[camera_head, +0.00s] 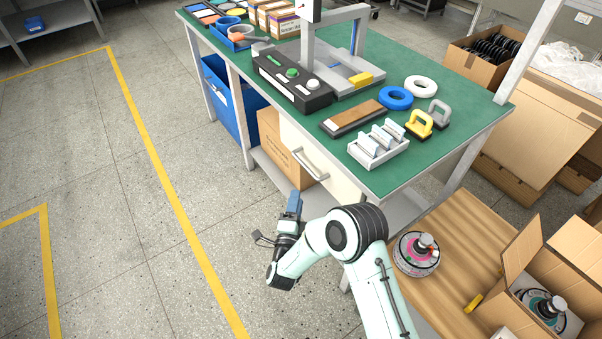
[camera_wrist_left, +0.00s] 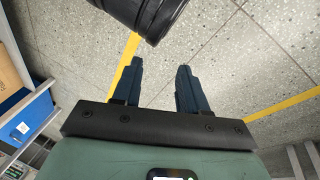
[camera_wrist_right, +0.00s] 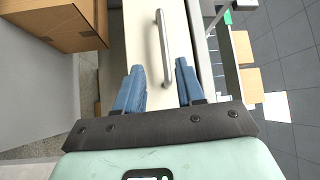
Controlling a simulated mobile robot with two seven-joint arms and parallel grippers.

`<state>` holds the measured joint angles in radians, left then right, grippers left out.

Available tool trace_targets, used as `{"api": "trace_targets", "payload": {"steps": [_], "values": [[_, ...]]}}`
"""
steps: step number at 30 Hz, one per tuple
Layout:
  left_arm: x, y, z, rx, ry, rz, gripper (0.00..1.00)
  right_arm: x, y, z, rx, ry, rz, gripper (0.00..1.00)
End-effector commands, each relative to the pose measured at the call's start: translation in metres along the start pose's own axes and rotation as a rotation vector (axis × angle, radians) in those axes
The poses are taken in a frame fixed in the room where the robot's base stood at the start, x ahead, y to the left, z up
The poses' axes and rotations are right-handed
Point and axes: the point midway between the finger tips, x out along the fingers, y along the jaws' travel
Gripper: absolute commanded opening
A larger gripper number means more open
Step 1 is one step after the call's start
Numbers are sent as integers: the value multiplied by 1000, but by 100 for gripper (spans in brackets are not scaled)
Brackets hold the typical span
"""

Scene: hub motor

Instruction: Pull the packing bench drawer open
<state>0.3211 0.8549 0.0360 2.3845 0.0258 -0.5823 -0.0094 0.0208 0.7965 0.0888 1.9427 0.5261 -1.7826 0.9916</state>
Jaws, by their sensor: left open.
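The packing bench (camera_head: 440,140) has a green top and a cream drawer (camera_head: 343,184) under its near end. A metal bar handle (camera_head: 309,166) is on the drawer front; the drawer looks shut. In the right wrist view the handle (camera_wrist_right: 163,48) stands ahead of my right gripper (camera_wrist_right: 160,84), in line with the gap between the blue fingers. My right gripper (camera_head: 294,202) is open and empty, apart from the handle. My left gripper (camera_wrist_left: 156,80) shows only in its wrist view, open and empty above the floor.
A cardboard box (camera_head: 283,150) and a blue bin (camera_head: 229,100) sit under the bench. A wooden surface (camera_head: 445,235) with a hub motor (camera_head: 413,257) and an open carton (camera_head: 522,295) is at the right. The floor to the left is clear.

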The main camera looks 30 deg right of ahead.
Motion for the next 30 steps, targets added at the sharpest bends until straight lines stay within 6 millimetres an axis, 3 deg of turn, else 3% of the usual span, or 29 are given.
{"api": "trace_targets", "payload": {"steps": [5, 14, 18, 24, 30], "values": [[3, -1, -5, -1, 15, -1, 43, 20, -4, -2, 12, 15, -14, 38], [15, -7, -14, -6, 42, -7, 43, 83, -4, -3, 9, 12, -14, 38], [21, -14, -4, -13, 10, -20, 43, 108, -3, -3, 8, 11, -12, 38], [25, -20, 4, -20, -15, -32, 43, 129, -4, -3, 7, 9, -10, 38], [26, -22, 6, -21, -21, -35, 43, 133, -4, -3, 7, 8, -9, 38]]}}
